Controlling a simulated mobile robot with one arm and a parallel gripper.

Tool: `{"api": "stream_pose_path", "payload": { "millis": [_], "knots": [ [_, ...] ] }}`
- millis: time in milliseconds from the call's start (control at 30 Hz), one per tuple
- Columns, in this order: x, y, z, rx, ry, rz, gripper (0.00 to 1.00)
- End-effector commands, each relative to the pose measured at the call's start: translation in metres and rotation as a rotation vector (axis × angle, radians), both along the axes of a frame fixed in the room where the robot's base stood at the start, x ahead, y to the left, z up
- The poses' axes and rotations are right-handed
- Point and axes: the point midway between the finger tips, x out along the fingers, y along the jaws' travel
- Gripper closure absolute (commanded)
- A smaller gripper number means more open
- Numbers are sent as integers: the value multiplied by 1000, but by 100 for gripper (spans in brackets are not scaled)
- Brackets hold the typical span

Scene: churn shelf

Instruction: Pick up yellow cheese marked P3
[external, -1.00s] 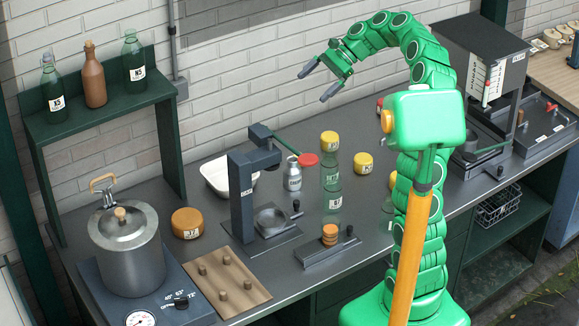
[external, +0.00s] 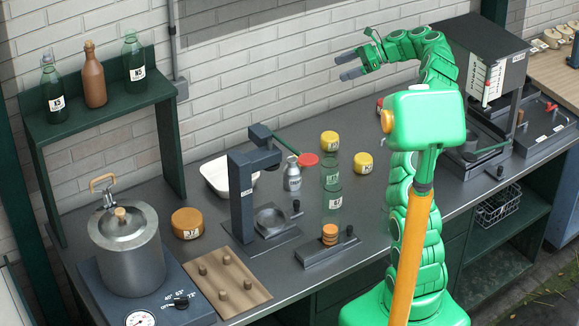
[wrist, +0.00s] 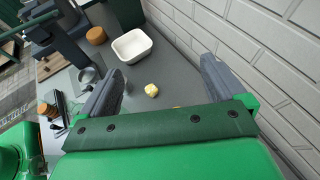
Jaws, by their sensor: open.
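Two small yellow cheeses with pale labels show in the external view: one (external: 330,140) just above the green glass jars in the picture, the other (external: 363,162) to its right on the bench. Their print is too small for me to tell which is P3. The wrist view shows one yellow cheese (wrist: 151,90) on the grey bench, between and beyond my fingers; a sliver of yellow shows at the edge of my gripper's bar. My gripper (external: 345,67) is open and empty, high above the bench near the brick wall. Its spread fingers (wrist: 163,65) also show in the wrist view.
Green glass jars (external: 332,178) and a metal canister (external: 292,177) stand near the cheeses. A white tub (external: 222,185), a larger orange cheese (external: 187,223) and a dark press (external: 241,200) are to the left. The brick wall (wrist: 270,40) runs close along the right in the wrist view.

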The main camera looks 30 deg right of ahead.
Motion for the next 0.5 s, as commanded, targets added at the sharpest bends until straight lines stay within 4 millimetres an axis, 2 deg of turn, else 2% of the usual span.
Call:
{"api": "stream_pose_path", "payload": {
  "millis": [200,433,500],
  "knots": [
    [3,-16,-9,25,19,-38,3],
    [3,-14,-37,26,19,-34,3],
    [3,-14,-51,28,21,-33,3]
  ]
}}
